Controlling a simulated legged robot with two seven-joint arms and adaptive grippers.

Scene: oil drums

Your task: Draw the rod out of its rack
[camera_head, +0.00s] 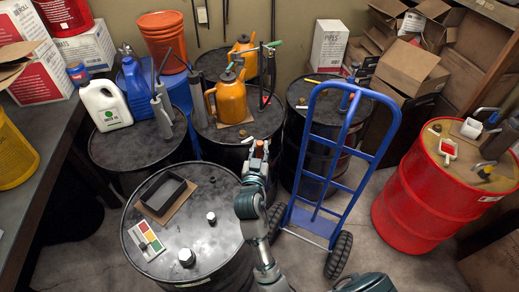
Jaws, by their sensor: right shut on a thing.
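My right gripper (257,160) reaches up from the bottom, over the far edge of the near black drum (215,225). It is shut on a thin thing, apparently the rod, of which only a small brownish end (260,147) shows between the fingertips. The rest of the rod is hidden by the gripper or too small to make out. I cannot clearly pick out the rack, nor tell whether the rod is still in it. My left gripper is not in view.
A dark tray (166,194), a colour card (147,240) and caps stand on the near drum. A blue hand truck (357,175) stands close right of my arm. A red drum (415,205) is at right; bare floor lies between.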

